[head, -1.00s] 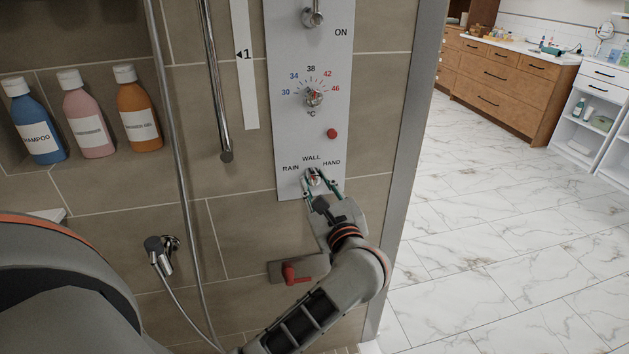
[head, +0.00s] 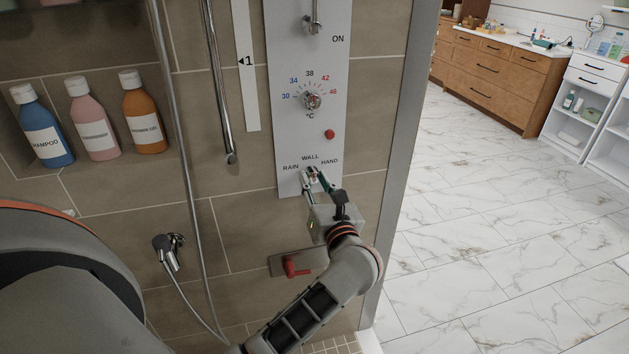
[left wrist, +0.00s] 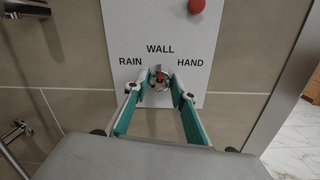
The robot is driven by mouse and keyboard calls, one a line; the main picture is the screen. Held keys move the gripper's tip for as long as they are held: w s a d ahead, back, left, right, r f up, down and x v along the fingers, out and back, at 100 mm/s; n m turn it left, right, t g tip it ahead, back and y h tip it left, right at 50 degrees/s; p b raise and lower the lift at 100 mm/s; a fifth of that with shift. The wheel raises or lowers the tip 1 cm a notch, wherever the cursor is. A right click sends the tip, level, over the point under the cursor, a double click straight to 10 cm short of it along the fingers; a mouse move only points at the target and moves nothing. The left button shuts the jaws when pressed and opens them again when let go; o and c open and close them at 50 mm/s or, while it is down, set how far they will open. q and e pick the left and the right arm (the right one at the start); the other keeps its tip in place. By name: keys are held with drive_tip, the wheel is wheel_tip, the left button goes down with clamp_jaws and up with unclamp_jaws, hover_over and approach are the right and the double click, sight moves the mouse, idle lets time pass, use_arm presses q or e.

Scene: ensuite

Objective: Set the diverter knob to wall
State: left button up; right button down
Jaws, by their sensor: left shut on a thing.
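The diverter knob (left wrist: 159,78) is a small metal knob low on the white shower panel (left wrist: 200,48). The labels RAIN, WALL and HAND stand to its left, above it and to its right. A small reddish mark shows on the knob, under WALL; I cannot tell exactly which label it points at. My left gripper (left wrist: 160,84) is shut on the knob, with one teal-lined finger on each side. In the head view, the left gripper (head: 313,176) comes up to the knob from below, and its fingers hide much of it. My right gripper is not in view.
Above are the temperature dial (head: 311,101) and a red button (head: 329,134). A red lever (head: 293,267) sits on a plate below, close to my left arm. The hand shower (head: 168,252) and its hose hang to the left. Bottles (head: 94,128) stand in the niche.

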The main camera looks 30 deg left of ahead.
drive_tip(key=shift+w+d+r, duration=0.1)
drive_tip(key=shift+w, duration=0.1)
use_arm(q)
drive_tip(key=o, duration=0.9)
drive_tip(key=shift+o, duration=0.9)
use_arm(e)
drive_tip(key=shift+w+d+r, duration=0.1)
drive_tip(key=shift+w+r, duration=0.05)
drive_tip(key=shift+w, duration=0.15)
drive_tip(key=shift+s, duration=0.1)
use_arm(q)
drive_tip(key=shift+d, duration=0.1)
drive_tip(key=v, duration=1.2)
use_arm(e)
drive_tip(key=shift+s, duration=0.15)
